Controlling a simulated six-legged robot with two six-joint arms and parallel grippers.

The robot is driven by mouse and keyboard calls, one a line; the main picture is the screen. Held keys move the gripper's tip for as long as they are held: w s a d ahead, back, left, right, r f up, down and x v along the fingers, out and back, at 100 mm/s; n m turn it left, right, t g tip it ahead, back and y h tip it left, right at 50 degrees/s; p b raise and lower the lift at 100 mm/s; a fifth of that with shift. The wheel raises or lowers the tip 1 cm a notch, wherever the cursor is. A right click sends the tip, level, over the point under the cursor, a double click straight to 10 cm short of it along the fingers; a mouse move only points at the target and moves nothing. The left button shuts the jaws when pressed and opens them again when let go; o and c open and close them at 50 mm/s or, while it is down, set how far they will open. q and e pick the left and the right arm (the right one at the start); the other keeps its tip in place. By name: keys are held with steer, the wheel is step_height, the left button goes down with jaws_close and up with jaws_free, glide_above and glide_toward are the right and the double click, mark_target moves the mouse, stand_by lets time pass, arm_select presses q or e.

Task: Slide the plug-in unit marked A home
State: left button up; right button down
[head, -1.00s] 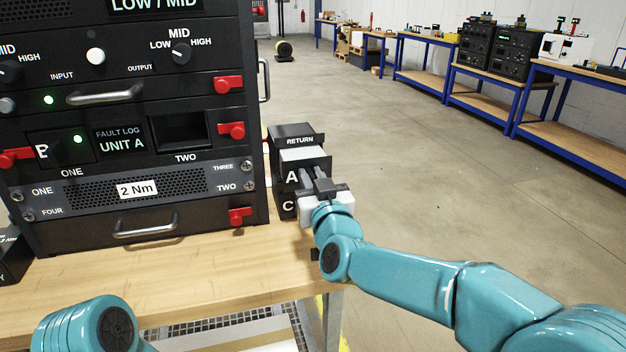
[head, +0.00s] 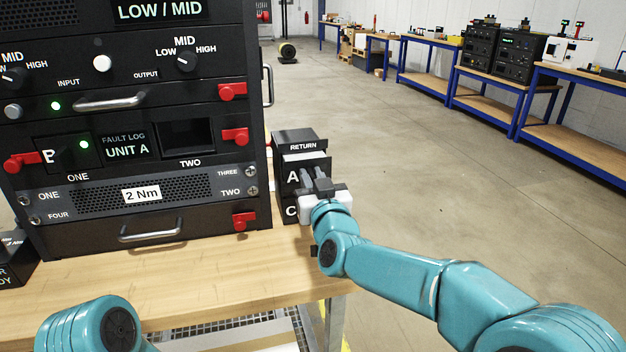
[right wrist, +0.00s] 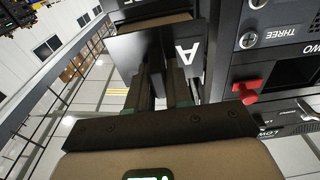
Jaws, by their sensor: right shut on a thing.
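The plug-in unit marked A (head: 292,176) is dark with a white letter and sits in the RETURN holder (head: 297,138), just right of the rack. Only a thin light strip of its top shows. My right gripper (head: 318,181) is shut on the front of unit A. In the right wrist view, the fingers (right wrist: 160,80) reach to the face of unit A (right wrist: 190,57). How deep the unit sits inside is hidden. The rack's bay TWO (head: 186,136) is a dark, empty opening. My left gripper is out of view.
Unit B (head: 70,152) fills bay ONE beside a lit green light. Red latches (head: 236,136) stick out on the rack's right side. A unit marked C (head: 291,211) is below unit A. The wooden bench (head: 190,270) is clear in front; open floor lies to the right.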

mark_target(308, 170)
steer(key=shift+p+x, duration=0.9)
steer(key=shift+x, duration=0.8)
steer(key=c, duration=1)
jaws_free()
steer(key=shift+o, duration=0.2)
steer(key=shift+f, duration=0.3)
steer(key=shift+s+d, duration=0.15)
steer(key=shift+s, duration=0.3)
steer(key=b+v, duration=0.3)
steer(key=v, duration=1.2)
steer(key=shift+s, duration=0.2)
steer(key=shift+d, duration=0.15)
